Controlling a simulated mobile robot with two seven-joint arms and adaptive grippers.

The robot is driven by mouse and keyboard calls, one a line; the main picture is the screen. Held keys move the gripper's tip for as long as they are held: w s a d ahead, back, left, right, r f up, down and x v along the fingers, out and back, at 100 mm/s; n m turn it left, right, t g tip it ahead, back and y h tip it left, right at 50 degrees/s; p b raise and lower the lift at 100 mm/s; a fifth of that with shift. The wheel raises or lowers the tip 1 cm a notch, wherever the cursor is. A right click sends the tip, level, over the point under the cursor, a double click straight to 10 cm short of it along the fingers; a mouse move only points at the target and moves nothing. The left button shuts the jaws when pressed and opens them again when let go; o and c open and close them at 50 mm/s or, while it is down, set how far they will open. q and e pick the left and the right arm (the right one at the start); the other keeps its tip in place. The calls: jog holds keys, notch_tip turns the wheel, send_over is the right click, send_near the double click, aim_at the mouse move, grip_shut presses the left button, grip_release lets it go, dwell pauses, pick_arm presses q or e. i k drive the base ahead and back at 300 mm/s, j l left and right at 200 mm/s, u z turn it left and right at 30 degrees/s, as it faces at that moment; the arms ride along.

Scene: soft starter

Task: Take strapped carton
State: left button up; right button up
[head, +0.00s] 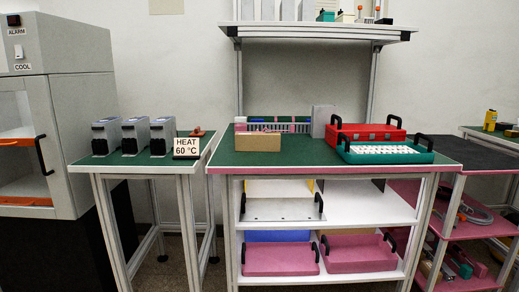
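A low tan box (257,141), possibly the carton, sits on the green top of the middle workbench (290,159), left of its centre. No strap can be made out on it at this size. It stands in front of a rack (290,126) with small white and pink items. Neither my left nor my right gripper is in view.
Red (366,133) and teal (390,151) trays with black handles stand on the bench's right. Grey units (163,135) and a "HEAT 60 °C" sign (186,147) are on the left side table. Bare green surface lies around the tan box's front. A shelf (318,32) hangs above.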

aim_at(258, 141)
jog(key=j+z, duration=0.15)
jog(key=z, duration=0.35)
jog(key=j+z, duration=0.2)
jog(key=z, duration=0.25)
jog(key=j+z, duration=0.15)
jog(key=z, duration=0.35)
jog(key=j+z, duration=0.2)
jog(key=j, duration=0.15)
jog(key=k+j+z, duration=0.2)
jog(key=j, duration=0.15)
jog(key=k+j+z, duration=0.2)
jog(key=j, duration=0.15)
jog(key=i, duration=0.1)
